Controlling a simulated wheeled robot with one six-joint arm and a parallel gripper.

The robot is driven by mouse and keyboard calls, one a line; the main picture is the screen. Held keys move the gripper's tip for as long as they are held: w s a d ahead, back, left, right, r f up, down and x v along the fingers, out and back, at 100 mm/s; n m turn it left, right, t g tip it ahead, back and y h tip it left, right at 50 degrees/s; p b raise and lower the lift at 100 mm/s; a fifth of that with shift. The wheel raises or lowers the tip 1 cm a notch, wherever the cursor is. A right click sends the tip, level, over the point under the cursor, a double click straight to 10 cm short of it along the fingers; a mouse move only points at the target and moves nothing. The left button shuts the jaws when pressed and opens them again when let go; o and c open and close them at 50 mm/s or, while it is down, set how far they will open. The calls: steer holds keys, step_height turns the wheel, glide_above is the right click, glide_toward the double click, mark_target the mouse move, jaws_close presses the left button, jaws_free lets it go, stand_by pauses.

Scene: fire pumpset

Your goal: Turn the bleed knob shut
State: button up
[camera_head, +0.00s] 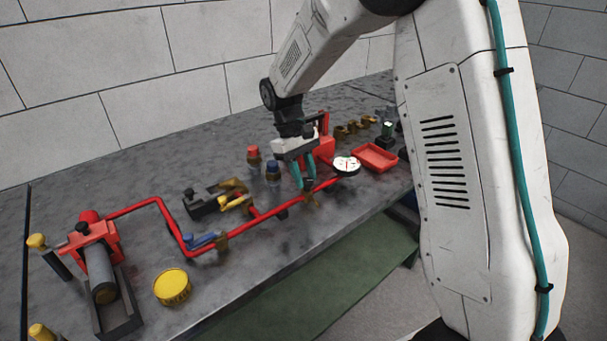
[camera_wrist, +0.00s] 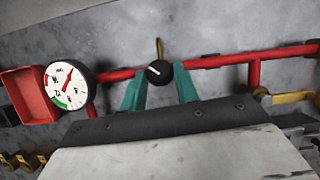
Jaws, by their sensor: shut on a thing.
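The bleed knob (camera_wrist: 159,73) is a small round black knob with a white pointer mark, on the red pipe (camera_wrist: 215,61) in the wrist view. The mark points to the left and slightly up in that view. A short brass spout (camera_wrist: 159,48) sticks out beyond it. My gripper (camera_wrist: 160,78) has its two teal fingers on either side of the knob, shut on it. In the head view my gripper (camera_head: 304,184) reaches down to the pipe, and its fingers hide most of the knob.
A white dial gauge (camera_wrist: 69,85) with a red needle stands close to my gripper on the pipe. A red tray (camera_head: 375,157) lies beyond it. Blue-handled (camera_head: 202,241) and yellow-handled valves, a yellow cap (camera_head: 172,287) and a pump sit to the left. The bench front is clear.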

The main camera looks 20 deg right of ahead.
steer(key=m+y, duration=0.1)
steer(key=m, duration=0.3)
steer(key=shift+d+m+y, duration=0.2)
steer(key=shift+m+y, duration=0.1)
steer(key=shift+y, duration=0.1)
steer(key=shift+d+m+y, duration=0.15)
steer(key=shift+m+y, duration=0.75)
steer(key=shift+m, duration=1.6)
steer(key=o, duration=1)
steer(key=shift+c, duration=0.2)
steer(key=shift+r, duration=0.15)
steer(key=v, duration=0.7)
steer(key=shift+r, duration=0.3)
steer(key=shift+d, duration=0.1)
